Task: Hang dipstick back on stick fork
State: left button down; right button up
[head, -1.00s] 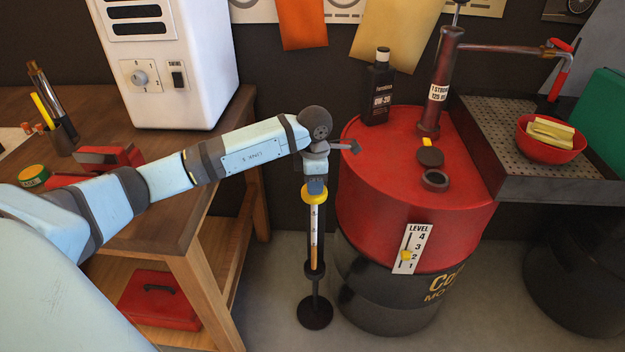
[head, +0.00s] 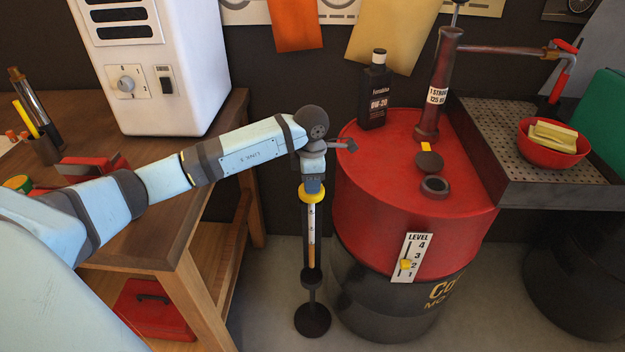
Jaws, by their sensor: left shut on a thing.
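The dipstick (head: 311,232) hangs upright below my left gripper (head: 313,184), with a yellow ring (head: 312,194) at its top and a pale, marked strip down its front. My left gripper is shut on the top of the dipstick, and its fingers are mostly hidden by the wrist. A black stand (head: 312,318) with a round foot is on the floor in line with the dipstick. The dipstick overlaps its post in the picture, so I cannot tell how the two touch. The fork itself is not clearly visible. My right gripper is not in view.
A red-topped drum (head: 410,220) stands close to the right, with a level gauge (head: 411,258), a black bottle (head: 376,90) and a pump (head: 437,90). A wooden bench (head: 185,220) stands left under my arm. Grey floor shows between them.

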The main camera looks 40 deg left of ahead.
pick_arm(q)
jog(key=shift+a, duration=0.1)
jog(key=c, duration=0.7)
grip_release()
jog(key=shift+w+a+f, duration=0.15)
jog(key=shift+f, duration=0.05)
jog(key=shift+o, duration=0.2)
jog(key=shift+r, duration=0.1)
jog(key=shift+r, duration=0.1)
jog(key=shift+r, duration=0.35)
notch_tip(320, 180, up, 13)
